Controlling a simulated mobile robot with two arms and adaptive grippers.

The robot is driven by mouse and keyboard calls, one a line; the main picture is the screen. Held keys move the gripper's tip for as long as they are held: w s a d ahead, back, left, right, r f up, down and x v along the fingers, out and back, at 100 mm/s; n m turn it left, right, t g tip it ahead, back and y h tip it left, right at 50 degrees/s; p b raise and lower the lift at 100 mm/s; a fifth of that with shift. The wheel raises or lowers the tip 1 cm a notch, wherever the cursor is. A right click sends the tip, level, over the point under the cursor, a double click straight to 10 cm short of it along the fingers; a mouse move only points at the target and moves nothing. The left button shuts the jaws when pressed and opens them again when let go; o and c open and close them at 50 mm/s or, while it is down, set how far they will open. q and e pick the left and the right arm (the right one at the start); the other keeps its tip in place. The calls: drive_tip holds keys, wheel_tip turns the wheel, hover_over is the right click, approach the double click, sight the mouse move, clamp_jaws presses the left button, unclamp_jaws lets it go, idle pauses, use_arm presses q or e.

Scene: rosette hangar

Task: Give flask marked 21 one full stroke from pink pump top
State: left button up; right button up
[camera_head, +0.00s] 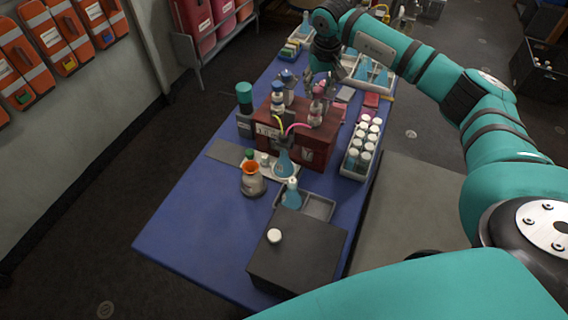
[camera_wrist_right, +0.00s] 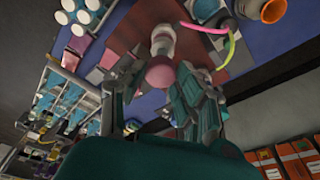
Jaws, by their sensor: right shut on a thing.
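The pink pump top (camera_head: 318,88) is a rounded knob on a pump standing on a dark red box (camera_head: 312,150). In the right wrist view the pink knob (camera_wrist_right: 159,77) lies between the fingers of my right gripper (camera_wrist_right: 160,82). In the head view my right gripper (camera_head: 318,84) comes down on the pump top from above and is shut on it. A pink tube (camera_head: 296,127) runs from the pump to the box's front. A blue conical flask (camera_head: 283,166) stands at the box's front, below the tube ends. Its number is not legible. My left gripper is not in view.
A second blue flask (camera_head: 291,194) stands near a grey tray (camera_head: 319,207). An orange-necked flask (camera_head: 252,182), a white-capped vial rack (camera_head: 352,170) and a dark box (camera_head: 300,255) share the blue table (camera_head: 190,215). The table's left front is clear.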

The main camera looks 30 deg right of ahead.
drive_tip(key=shift+r, duration=0.2)
drive_tip(key=shift+f+b, duration=0.75)
drive_tip(key=shift+f, duration=0.4)
drive_tip(key=o, duration=0.8)
drive_tip(key=shift+o, duration=0.2)
drive_tip(key=shift+r, duration=0.1)
drive_tip(key=shift+r, duration=0.1)
drive_tip(key=shift+r+p, duration=2.3)
drive_tip(key=shift+r, duration=1.1)
